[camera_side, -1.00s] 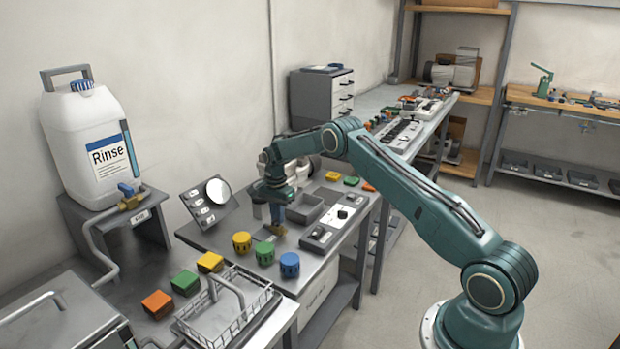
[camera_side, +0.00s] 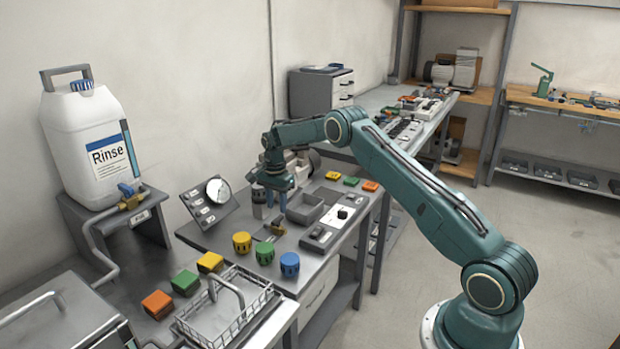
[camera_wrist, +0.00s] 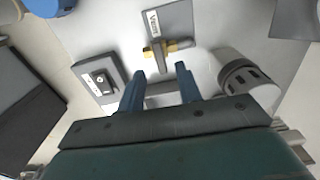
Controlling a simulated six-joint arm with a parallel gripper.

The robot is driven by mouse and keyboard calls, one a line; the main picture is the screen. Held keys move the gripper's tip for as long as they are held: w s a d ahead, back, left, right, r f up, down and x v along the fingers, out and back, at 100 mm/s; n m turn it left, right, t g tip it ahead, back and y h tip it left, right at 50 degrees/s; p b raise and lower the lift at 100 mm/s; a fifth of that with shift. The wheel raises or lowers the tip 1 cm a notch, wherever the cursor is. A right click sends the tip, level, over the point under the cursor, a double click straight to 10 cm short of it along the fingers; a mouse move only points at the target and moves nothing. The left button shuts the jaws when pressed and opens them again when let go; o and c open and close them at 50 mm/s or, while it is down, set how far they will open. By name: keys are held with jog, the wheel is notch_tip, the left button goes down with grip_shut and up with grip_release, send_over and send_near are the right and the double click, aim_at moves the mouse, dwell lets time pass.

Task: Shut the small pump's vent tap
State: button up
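The vent tap is a small brass fitting (camera_side: 278,230) on the grey bench, behind the green and blue knobs. The wrist view shows its brass body (camera_wrist: 172,47) beside a plate labelled "Vent" (camera_wrist: 153,22), with a dark grey bar by it. I cannot tell surely which way its lever points. My gripper (camera_side: 277,207) hangs above and behind the tap, apart from it. In the wrist view my gripper (camera_wrist: 160,71) has its two blue fingers apart with nothing between the tips, and the tap lies just beyond them.
A grey cylinder (camera_wrist: 246,80) stands close on the right in the wrist view, and a switch box (camera_wrist: 97,80) on the left. Yellow (camera_side: 242,242), green (camera_side: 265,253) and blue (camera_side: 289,264) knobs stand in front of the tap.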

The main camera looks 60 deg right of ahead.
notch_tip(320, 180, up, 10)
jog(key=shift+f, duration=0.25)
jog(key=shift+r, duration=0.1)
dwell(0.4)
notch_tip(320, 180, up, 13)
jog(key=n+t, duration=0.1)
jog(key=n, duration=0.4)
send_over(277, 219)
jog(key=s+a, duration=0.6)
jog(key=a, duration=0.1)
jog(key=s+a+r+n+t, duration=0.2)
jog(key=s+a+r+n, duration=0.2)
jog(key=s+a+r, duration=0.5)
jog(key=s+a+f+n+t, duration=0.1)
jog(key=s+a+n, duration=0.1)
jog(key=s, duration=0.6)
jog(key=s+a+f+n, duration=0.2)
jog(key=s+n, duration=0.2)
jog(key=s, duration=0.5)
jog(key=s+a+f+n+t, duration=0.1)
jog(key=s+a+f+n, duration=0.1)
jog(key=s, duration=0.7)
jog(key=shift+a+n+t, duration=0.25)
jog(key=shift+n+t, duration=0.05)
jog(key=shift+n, duration=0.3)
